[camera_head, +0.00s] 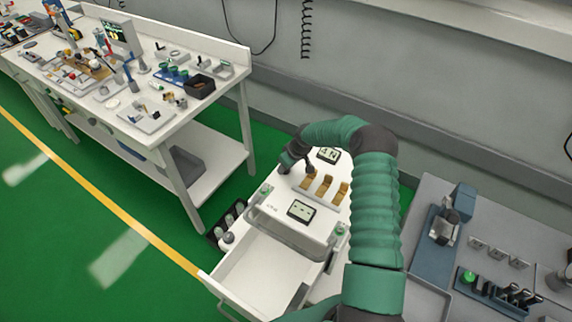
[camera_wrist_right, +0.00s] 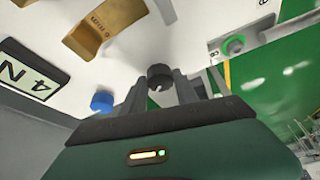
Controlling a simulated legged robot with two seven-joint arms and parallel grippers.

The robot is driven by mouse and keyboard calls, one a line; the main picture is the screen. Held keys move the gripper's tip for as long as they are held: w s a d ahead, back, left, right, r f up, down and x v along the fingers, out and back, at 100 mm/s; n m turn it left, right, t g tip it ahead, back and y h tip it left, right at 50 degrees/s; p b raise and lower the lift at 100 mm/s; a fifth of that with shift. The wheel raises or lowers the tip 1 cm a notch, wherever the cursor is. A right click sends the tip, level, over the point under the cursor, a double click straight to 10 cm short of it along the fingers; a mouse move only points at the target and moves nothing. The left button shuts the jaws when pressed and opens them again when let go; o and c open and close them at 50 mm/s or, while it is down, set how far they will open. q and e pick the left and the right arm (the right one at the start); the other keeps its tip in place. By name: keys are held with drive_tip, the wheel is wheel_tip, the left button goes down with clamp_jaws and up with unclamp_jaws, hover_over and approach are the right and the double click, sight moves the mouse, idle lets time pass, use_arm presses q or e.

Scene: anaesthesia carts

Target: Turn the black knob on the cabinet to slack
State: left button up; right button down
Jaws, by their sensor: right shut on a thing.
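In the right wrist view the black knob (camera_wrist_right: 159,76) stands on the white cabinet top (camera_wrist_right: 200,25). My right gripper (camera_wrist_right: 160,90) is shut on it, with a grey finger on either side. In the head view my green right arm arches over the cabinet (camera_head: 262,262), and the right gripper (camera_head: 290,160) points down at its far left part. The knob cannot be made out there behind the gripper. Its pointer direction is not clear. My left gripper is not in view.
Close to the gripper are a blue knob (camera_wrist_right: 102,102), brown levers (camera_wrist_right: 105,25), a "4 N" label (camera_wrist_right: 30,70) and a green button (camera_wrist_right: 233,45). A cluttered white workbench (camera_head: 150,135) stands at left. A grey table (camera_head: 500,225) with devices is at right.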

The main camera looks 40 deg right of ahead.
drive_tip(key=shift+w+d+n+y+b, duration=0.15)
drive_tip(key=shift+n+y+b, duration=0.25)
drive_tip(key=shift+n, duration=0.5)
drive_tip(key=n+b, duration=0.1)
drive_tip(key=n+y, duration=0.1)
drive_tip(key=shift+d+f+n+b, duration=0.1)
drive_tip(key=shift+f+n+b, duration=0.1)
drive_tip(key=shift+n+b, duration=0.2)
drive_tip(key=n+g+y+b, duration=0.1)
drive_tip(key=n+b, duration=0.2)
drive_tip(key=shift+w+n, duration=0.1)
drive_tip(key=shift+n, duration=0.3)
drive_tip(key=shift+r+n+g+y+b, duration=0.15)
drive_tip(key=shift+n+g+y+b, duration=0.15)
drive_tip(key=shift+n+b, duration=0.3)
drive_tip(key=c, duration=1.4)
unclamp_jaws()
drive_tip(key=o, duration=0.5)
drive_tip(key=shift+w+d, duration=0.1)
drive_tip(key=shift+c, duration=0.2)
